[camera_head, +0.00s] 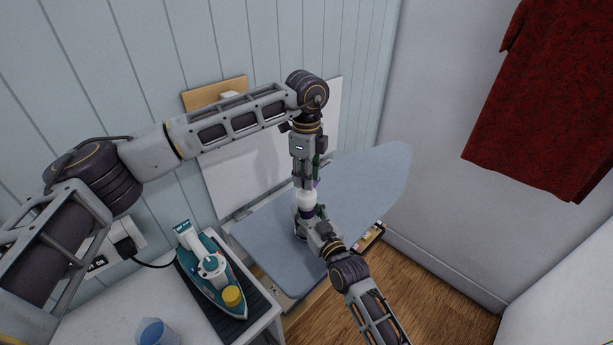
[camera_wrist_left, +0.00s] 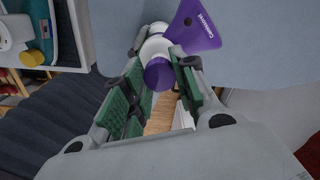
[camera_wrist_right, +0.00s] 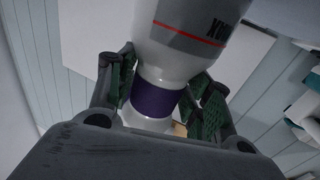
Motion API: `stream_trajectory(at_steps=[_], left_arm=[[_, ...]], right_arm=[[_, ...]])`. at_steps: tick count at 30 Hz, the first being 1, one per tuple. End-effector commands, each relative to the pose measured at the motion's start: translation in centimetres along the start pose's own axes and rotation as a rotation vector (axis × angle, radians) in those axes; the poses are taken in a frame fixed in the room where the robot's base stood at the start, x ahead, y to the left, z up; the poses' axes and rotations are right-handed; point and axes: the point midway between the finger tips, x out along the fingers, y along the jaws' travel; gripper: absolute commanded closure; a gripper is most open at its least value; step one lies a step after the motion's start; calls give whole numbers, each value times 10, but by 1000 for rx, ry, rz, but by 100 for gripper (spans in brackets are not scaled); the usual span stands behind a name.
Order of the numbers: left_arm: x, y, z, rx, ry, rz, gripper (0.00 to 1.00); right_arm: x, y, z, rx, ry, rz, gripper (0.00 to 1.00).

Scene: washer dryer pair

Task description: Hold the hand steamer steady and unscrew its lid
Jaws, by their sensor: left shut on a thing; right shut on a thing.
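The hand steamer (camera_head: 307,199) is a white and purple body held above the ironing board, between my two grippers. My left gripper (camera_head: 305,184) comes down from above; its fingers (camera_wrist_left: 160,88) are shut on the purple round lid (camera_wrist_left: 158,74), with the white body and purple steamer head (camera_wrist_left: 199,27) beyond. My right gripper (camera_head: 306,214) reaches in from below. In the right wrist view its green-padded fingers (camera_wrist_right: 163,98) are shut around the dark purple band (camera_wrist_right: 162,101) of the steamer, which also shows a red line. The fingers hide part of the steamer.
The blue-grey ironing board (camera_head: 376,175) lies under the grippers. A teal iron (camera_head: 212,268) with a yellow cap stands on a dark mat on the white counter at left, near a blue cup (camera_head: 155,332). A red garment (camera_head: 548,95) hangs at right.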

Motion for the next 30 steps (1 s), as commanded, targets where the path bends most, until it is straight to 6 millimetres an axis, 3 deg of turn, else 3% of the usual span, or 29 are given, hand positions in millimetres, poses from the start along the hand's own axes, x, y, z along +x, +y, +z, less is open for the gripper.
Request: stream_trajectory(at_steps=[1,10,22,30], left_arm=[[0,0,0,0,0,0,100],[-3,0,0,0,0,-1,100],[-35,0,0,0,-1,-1,100],[-40,0,0,0,0,0,100]], right_arm=[[-1,-1,9,1,-18,-3,100],[-1,-1,9,1,-18,-3,100],[-1,-1,9,1,-18,-3,100],[-1,-1,9,1,-18,-3,100]])
